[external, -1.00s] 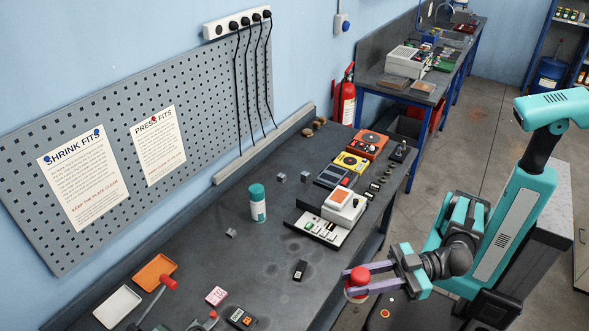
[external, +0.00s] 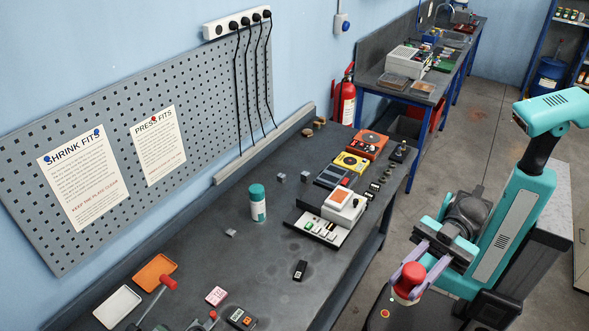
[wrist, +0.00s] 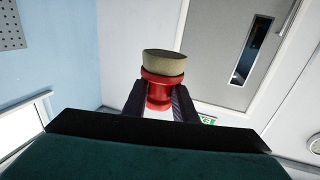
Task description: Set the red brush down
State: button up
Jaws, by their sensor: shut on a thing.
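The red brush (external: 411,277) has a round red body in the external view. In the wrist view the brush (wrist: 162,82) shows a red collar and a pale beige end pointing away from the palm. My gripper (external: 405,284) is shut on it, one finger on each side. It holds the brush near my own base, to the right of the workbench (external: 255,265). The brush's lower part is partly hidden by the fingers in the external view.
The bench's near left holds an orange tray (external: 155,271), a white tray (external: 117,307) and a small meter (external: 241,318). A white-and-teal bottle (external: 258,204) stands mid-bench, and a white device (external: 343,205) near the right edge. The front middle is mostly clear.

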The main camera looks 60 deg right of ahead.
jog(key=shift+s+a+r+n+g, duration=0.3)
jog(key=shift+s+r+n+g, duration=0.2)
jog(key=shift+s+r+g, duration=0.3)
jog(key=shift+s+r, duration=0.2)
jog(key=shift+r, duration=0.05)
jog(key=shift+w, duration=0.1)
jog(key=w+d+m+t+h, duration=0.2)
jog(key=w+d, duration=0.5)
jog(key=w, duration=0.6)
jog(key=w+d+m+t+h, duration=0.2)
jog(key=w+d+t, duration=0.3)
jog(key=w, duration=0.8)
jog(key=w+d+m+t+h, duration=0.1)
jog(key=w+d+m+t, duration=0.2)
jog(key=w+d, duration=0.8)
jog(key=w+m, duration=0.1)
jog(key=w, duration=0.2)
jog(key=shift+t+h, duration=0.4)
